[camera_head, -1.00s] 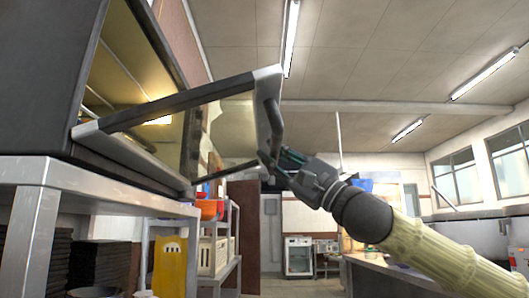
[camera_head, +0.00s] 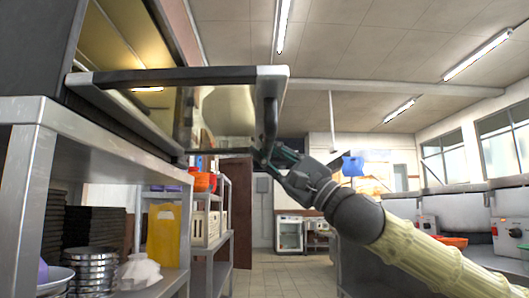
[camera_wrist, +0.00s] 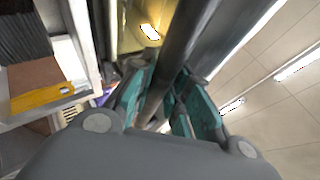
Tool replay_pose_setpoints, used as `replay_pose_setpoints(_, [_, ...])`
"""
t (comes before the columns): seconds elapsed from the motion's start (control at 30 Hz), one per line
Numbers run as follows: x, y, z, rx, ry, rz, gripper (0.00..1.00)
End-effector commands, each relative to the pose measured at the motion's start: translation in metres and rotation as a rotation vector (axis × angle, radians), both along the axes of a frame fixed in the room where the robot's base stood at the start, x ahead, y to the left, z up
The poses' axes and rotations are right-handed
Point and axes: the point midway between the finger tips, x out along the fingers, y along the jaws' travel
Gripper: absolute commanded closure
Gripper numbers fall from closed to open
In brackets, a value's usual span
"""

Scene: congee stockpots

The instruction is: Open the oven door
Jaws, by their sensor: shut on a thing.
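The oven (camera_head: 28,45) stands at the upper left in the head view, its lit inside showing. The door's handle (camera_head: 271,118) is a dark bar along the outer edge. My gripper (camera_head: 270,158) is shut on the handle near its far end. In the wrist view the handle (camera_wrist: 180,45) runs between the teal fingers of my gripper (camera_wrist: 160,78). The finger pads' contact is partly hidden.
A steel table (camera_head: 85,125) bears the oven. Below it are stacked metal bowls (camera_head: 90,268) and dark trays (camera_head: 95,228). A yellow container (camera_head: 164,237) and a shelf rack (camera_head: 222,195) stand behind. Open tiled floor (camera_head: 285,275) lies in the middle, with counters at the right.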

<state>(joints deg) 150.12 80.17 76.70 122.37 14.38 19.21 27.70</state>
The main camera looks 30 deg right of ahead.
Motion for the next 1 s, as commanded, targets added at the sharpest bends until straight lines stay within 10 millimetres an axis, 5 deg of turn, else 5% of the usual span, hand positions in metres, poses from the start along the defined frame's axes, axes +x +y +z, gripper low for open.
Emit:
replay_pose_setpoints(0.1, [0.001, 0.004, -0.008, -0.005, 0.008, 0.007, 1.00])
replay_pose_setpoints(0.13, [0.001, 0.004, -0.008, -0.006, 0.009, 0.008, 0.80])
replay_pose_setpoints(0.27, [0.002, 0.005, -0.008, -0.006, 0.007, 0.008, 0.60])
replay_pose_setpoints(0.67, [-0.001, 0.002, -0.007, -0.002, 0.004, 0.006, 0.60])
replay_pose_setpoints(1.0, [-0.029, -0.015, -0.030, 0.000, 0.003, 0.006, 0.60])
